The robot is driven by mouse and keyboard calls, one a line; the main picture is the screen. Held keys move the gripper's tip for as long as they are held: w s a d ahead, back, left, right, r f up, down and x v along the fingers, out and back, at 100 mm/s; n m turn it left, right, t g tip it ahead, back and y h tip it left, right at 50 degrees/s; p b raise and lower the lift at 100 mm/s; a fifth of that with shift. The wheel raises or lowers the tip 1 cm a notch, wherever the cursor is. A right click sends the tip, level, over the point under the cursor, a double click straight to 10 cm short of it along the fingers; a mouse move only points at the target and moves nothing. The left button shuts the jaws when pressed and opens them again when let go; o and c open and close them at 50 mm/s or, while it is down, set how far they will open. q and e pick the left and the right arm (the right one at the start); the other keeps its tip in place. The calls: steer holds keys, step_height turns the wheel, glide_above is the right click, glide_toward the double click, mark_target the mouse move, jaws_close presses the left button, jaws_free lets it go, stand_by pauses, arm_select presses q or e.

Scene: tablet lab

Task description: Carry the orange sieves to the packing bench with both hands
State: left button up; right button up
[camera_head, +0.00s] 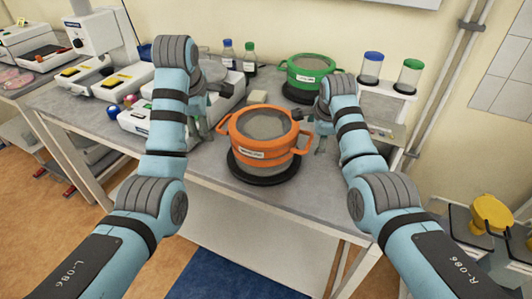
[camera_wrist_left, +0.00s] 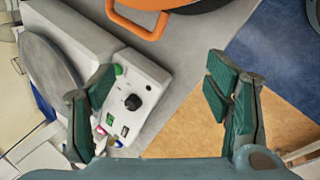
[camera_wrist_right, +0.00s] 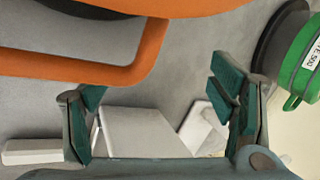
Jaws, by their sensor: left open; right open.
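The orange sieves (camera_head: 262,137) stand as a stack with a side handle left and right, on a black round base (camera_head: 262,171) on the grey bench. My left gripper (camera_head: 208,128) is open beside the left handle, apart from it. In the left wrist view the orange handle (camera_wrist_left: 140,22) is beyond the open left fingers (camera_wrist_left: 160,95). My right gripper (camera_head: 318,138) is open near the right handle. In the right wrist view the orange handle (camera_wrist_right: 140,65) crosses the upper left, beyond the open right fingers (camera_wrist_right: 165,95). Both grippers are empty.
A green sieve stack (camera_head: 306,75) stands behind on its own black base. White lab devices (camera_head: 137,117) crowd the bench left of the orange stack. Two dark bottles (camera_head: 250,60) and two capped jars (camera_head: 371,67) stand at the back. The bench's front edge is clear.

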steer(key=v, duration=1)
steer(key=shift+s+r, duration=0.1)
